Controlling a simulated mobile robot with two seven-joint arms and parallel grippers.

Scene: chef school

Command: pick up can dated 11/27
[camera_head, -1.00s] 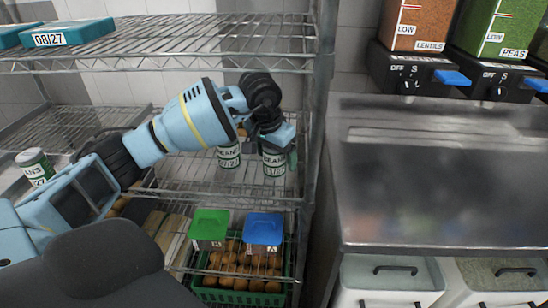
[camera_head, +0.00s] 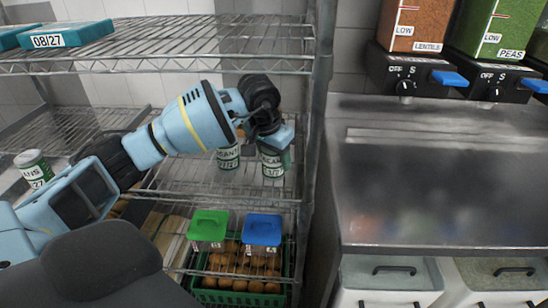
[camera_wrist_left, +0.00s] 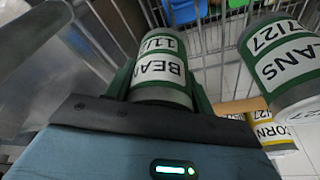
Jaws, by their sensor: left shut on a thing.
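My left gripper (camera_wrist_left: 158,78) is shut on a can of beans (camera_wrist_left: 162,72), with its green fingers on either side of it in the left wrist view. The label reads BEANS and a date starting with 11; the rest is hard to read. In the head view the held can (camera_head: 272,163) is upright at the middle shelf, below my left gripper (camera_head: 277,140). A second bean can (camera_head: 228,158) stands just left of it; in the wrist view a can (camera_wrist_left: 283,60) at the right shows a date ending in 27. My right gripper is not in view.
Another can (camera_head: 34,168) is at the far left. A yellow-labelled corn can (camera_wrist_left: 270,132) shows in the wrist view. The upper wire shelf (camera_head: 190,62) is above my arm, and a shelf post (camera_head: 318,110) stands close right. A green crate (camera_head: 240,298) is below.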

